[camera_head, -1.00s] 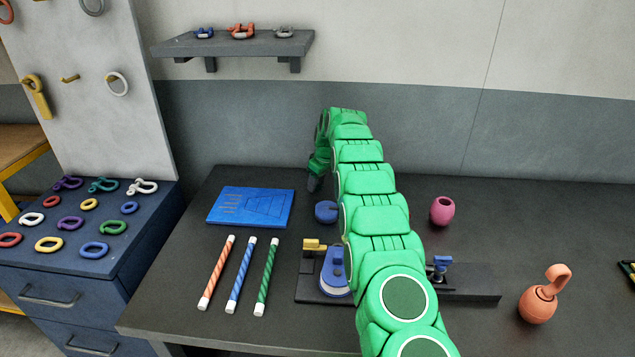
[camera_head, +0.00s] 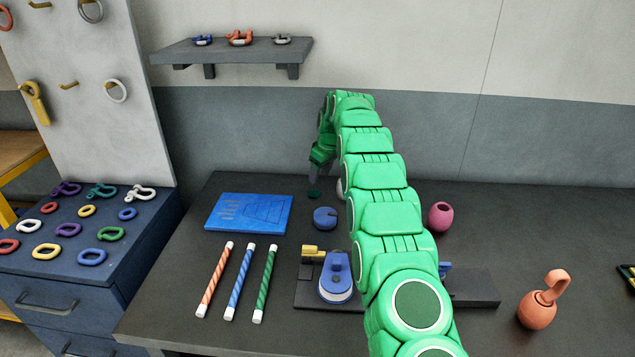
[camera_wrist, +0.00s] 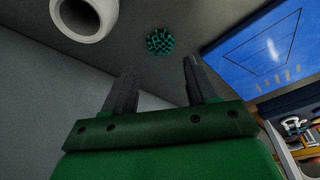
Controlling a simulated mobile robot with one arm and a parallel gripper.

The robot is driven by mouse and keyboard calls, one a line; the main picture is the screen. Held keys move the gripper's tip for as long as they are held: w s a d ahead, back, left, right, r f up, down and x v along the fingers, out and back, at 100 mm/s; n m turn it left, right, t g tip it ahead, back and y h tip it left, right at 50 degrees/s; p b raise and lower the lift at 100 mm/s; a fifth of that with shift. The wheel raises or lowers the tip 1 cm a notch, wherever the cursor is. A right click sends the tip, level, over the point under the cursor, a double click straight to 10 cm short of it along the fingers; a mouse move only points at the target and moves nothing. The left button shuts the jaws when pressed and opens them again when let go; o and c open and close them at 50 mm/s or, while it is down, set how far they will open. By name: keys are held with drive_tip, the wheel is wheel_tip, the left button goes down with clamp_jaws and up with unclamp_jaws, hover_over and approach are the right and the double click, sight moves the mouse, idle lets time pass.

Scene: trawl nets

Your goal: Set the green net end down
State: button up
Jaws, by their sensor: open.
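The green net end (camera_head: 314,194) is a small dark green piece lying on the dark table, right of the blue board's upper corner. In the wrist view the net end (camera_wrist: 160,41) shows as a round green mesh bundle on the table. My gripper (camera_head: 318,174) is above it, pointing down. In the wrist view my gripper (camera_wrist: 160,70) has its two fingers spread and empty, with the net end beyond the fingertips and apart from them.
A blue board (camera_head: 249,213) lies to the left. A blue round piece (camera_head: 325,218) stands in front. A pale round thing (camera_wrist: 85,14) is close by, partly hidden by my arm in the head view. A pink pot (camera_head: 440,216) is to the right.

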drive_tip(key=s+d+r+m, duration=0.2)
drive_tip(key=s+d+r, duration=0.5)
drive_tip(key=s+r, duration=0.45)
drive_tip(key=s+d+r+m+g+h, duration=0.1)
drive_tip(key=s+d+r+m, duration=0.15)
drive_tip(key=s, duration=0.55)
drive_tip(key=s+d+r+m+g, duration=0.1)
drive_tip(key=s+d+r, duration=0.2)
drive_tip(key=s, duration=0.6)
drive_tip(key=s+d+f+m, duration=0.1)
drive_tip(key=s+d+f, duration=0.1)
drive_tip(key=s, duration=1.1)
drive_tip(key=s+d+f+m+g+h, duration=0.1)
drive_tip(key=s+d, duration=0.3)
drive_tip(key=s, duration=0.9)
drive_tip(key=s+d+f+m, duration=0.3)
drive_tip(key=s, duration=1)
drive_tip(key=shift+s+g, duration=0.3)
drive_tip(key=shift+s, duration=0.05)
